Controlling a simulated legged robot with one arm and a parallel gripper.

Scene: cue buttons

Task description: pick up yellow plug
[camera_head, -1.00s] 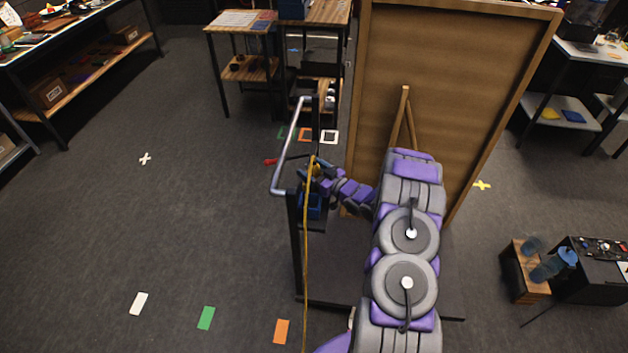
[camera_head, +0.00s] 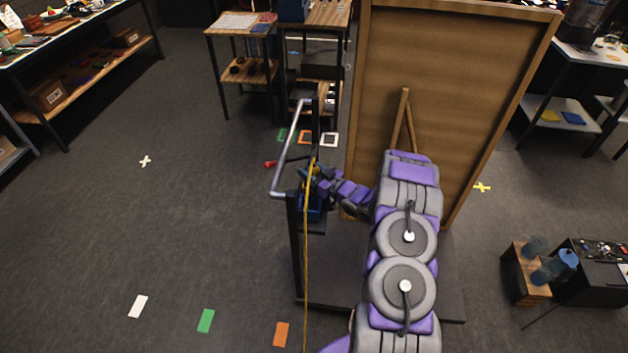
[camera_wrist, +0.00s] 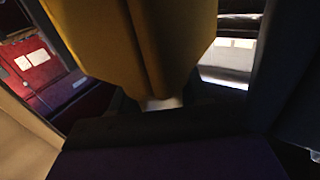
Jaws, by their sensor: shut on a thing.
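The yellow plug (camera_wrist: 140,40) fills the upper middle of the wrist view, very close to the camera. My gripper (camera_wrist: 160,105) is shut on it, with dark finger parts below and beside its lower end. In the head view my gripper (camera_head: 314,175) is small, at the end of my purple and grey arm beside the cart's metal handle. A yellow cable (camera_head: 307,250) runs from there down to the bottom edge of the picture. The plug itself is too small to make out clearly in the head view.
A dark cart with a bent metal handle (camera_head: 290,150) stands around my gripper, with a blue box (camera_head: 313,208) on it. A large brown board (camera_head: 450,80) leans behind my arm. Open floor (camera_head: 150,230) lies to the left, with flat coloured markers.

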